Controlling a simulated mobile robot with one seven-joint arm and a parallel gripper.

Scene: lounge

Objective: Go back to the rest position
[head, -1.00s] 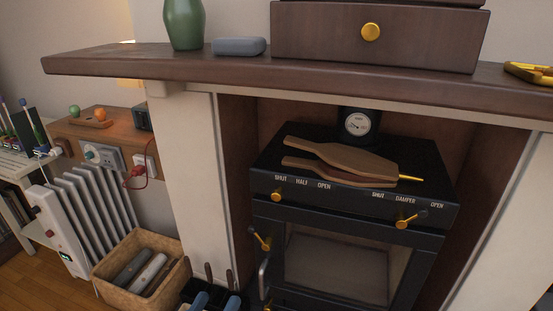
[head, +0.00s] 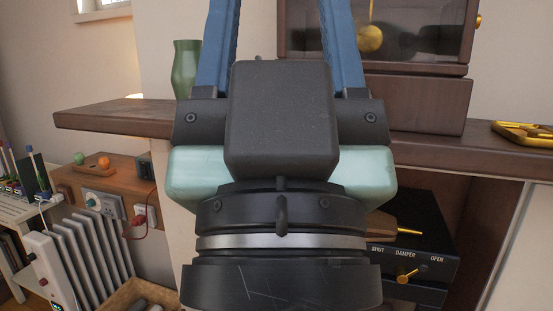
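My gripper (head: 280,20) fills the middle of the head view, seen from behind, with its blue fingers pointing up. The fingers stand well apart, with nothing seen between them; their tips are cut off by the top edge. The gripper's dark body and wrist hide part of the mantel shelf (head: 115,117) and most of the black stove (head: 430,228) behind. The brown bellows (head: 408,230) on the stove show only at one end.
A green vase (head: 185,70) stands on the shelf left of my gripper, and a dark wooden clock (head: 425,103) stands right of it. A brass tray (head: 522,133) lies far right. A white radiator (head: 85,255) and a box (head: 122,297) stand low left.

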